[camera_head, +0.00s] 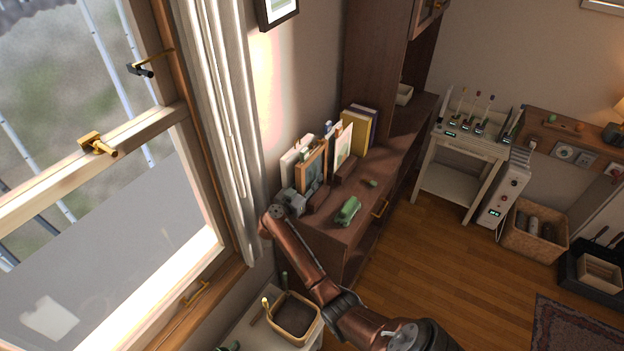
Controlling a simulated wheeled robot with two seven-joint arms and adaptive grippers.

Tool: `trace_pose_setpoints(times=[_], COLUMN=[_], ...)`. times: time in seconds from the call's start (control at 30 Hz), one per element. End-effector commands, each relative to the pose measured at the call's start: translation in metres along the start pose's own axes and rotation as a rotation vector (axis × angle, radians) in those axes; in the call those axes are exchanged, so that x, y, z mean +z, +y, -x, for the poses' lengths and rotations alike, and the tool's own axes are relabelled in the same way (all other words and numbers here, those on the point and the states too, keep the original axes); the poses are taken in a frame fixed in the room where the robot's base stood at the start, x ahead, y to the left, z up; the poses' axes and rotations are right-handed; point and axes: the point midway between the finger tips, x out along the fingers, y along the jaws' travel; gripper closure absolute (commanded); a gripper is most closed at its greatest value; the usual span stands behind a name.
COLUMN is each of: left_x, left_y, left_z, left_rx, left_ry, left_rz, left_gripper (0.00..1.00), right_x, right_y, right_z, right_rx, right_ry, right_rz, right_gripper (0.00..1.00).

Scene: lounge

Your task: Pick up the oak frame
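The oak frame (325,150), orange-brown around a blue-green picture, stands upright on the near end of the dark wooden cabinet (345,229). Pale frames or cards stand close behind and beside it. My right gripper (299,199) is at the cabinet's near left end, by the frame's lower left edge. It looks very close to the frame, but I cannot tell whether it touches. Its fingers are small and partly blend with the things behind, so their opening is unclear. My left gripper is not in view.
A green toy-like object (347,211) lies on the cabinet in front of the frames. Yellow and purple books (358,128) stand behind. The window and white curtain (222,110) are close on the left.

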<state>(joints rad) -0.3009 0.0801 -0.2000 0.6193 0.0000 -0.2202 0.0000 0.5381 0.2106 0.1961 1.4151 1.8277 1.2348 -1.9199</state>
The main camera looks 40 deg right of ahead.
Motion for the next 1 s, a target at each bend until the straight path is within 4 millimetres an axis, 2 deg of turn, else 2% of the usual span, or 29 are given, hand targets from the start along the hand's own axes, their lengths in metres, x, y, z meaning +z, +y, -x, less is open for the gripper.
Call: trace_pose_setpoints(times=[0.07,0.43,1.0], left_x=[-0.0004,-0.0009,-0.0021], left_y=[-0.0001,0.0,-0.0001], left_z=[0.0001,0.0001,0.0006], left_rx=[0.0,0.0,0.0], left_ry=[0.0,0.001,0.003], left_rz=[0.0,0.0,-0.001], left_gripper=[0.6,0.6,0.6], right_x=[-0.0001,0.0002,-0.0026], right_y=[0.0001,0.0002,-0.0003], right_z=[0.0001,0.0004,0.0003], right_rx=[0.0,0.0,0.0], right_ry=[0.0,0.0,0.003], right_rz=[0.0,0.0,-0.001], right_gripper=[0.75,1.0,1.0])
